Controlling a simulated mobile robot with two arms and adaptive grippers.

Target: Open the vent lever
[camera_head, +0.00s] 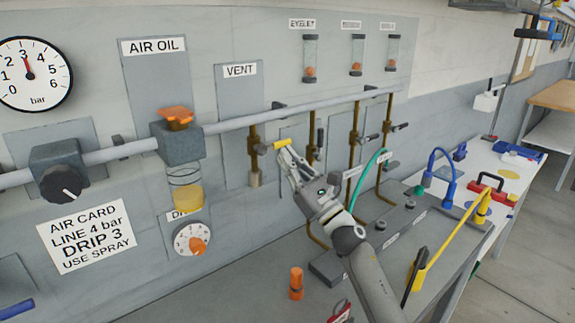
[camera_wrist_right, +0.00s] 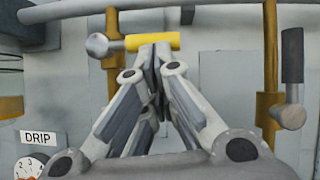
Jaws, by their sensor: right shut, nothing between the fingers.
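The vent lever has a yellow handle (camera_head: 281,144) that points sideways to the right from its brass vertical pipe (camera_head: 254,138), below the VENT label (camera_head: 240,70). In the right wrist view the yellow handle (camera_wrist_right: 165,41) lies level, with a round grey knob (camera_wrist_right: 98,45) at its left end. My right gripper (camera_head: 285,155) is shut and empty, with its fingertips (camera_wrist_right: 155,52) right at the handle's underside. I cannot tell whether they touch it. The fingertips hide a small part of the handle. My left gripper is not in view.
A grey pipe (camera_head: 232,122) runs across the wall above the lever. More brass drop pipes with grey-handled valves (camera_head: 355,138) stand to the right. The AIR OIL unit (camera_head: 178,143) is to the left. An orange object (camera_head: 296,284) stands on the bench below.

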